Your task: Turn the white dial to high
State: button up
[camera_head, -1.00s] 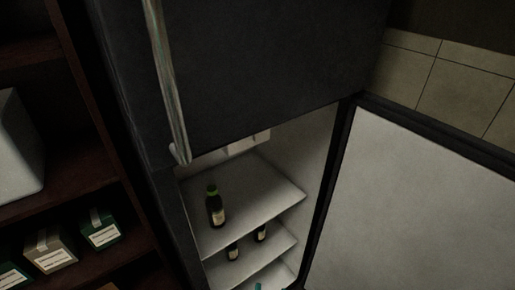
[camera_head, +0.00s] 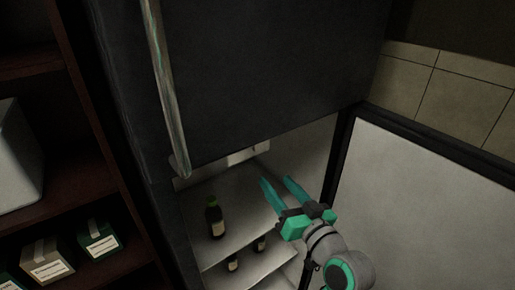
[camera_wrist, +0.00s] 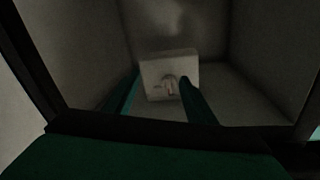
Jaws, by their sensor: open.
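The white dial (camera_wrist: 170,84) sits on a pale control box (camera_wrist: 152,70) at the back of the open fridge compartment, in the wrist view. Its setting is too blurred to read. In the head view only part of the control box (camera_head: 240,157) shows under the upper door, and I cannot make out the dial. My gripper (camera_head: 275,181) is in front of the compartment opening, open and empty, its teal fingers pointing inward and up toward the box. In the wrist view the fingers (camera_wrist: 158,82) frame the box, apparently short of it.
The open fridge door (camera_head: 430,210) stands to the right. The dark upper door (camera_head: 260,80) with its long handle (camera_head: 166,90) hangs above the opening. A green-capped bottle (camera_head: 215,217) stands on the top shelf (camera_head: 245,205). A shelf with boxes (camera_head: 98,238) is at left.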

jog(key=n+y, duration=0.1)
jog(key=n, duration=0.1)
send_near(256, 146)
jog(key=shift+g, duration=0.4)
jog(key=x, duration=0.9)
jog(key=shift+w+r, duration=0.15)
jog(key=shift+r, duration=0.1)
jog(key=c, duration=1)
jog(key=shift+c, duration=0.2)
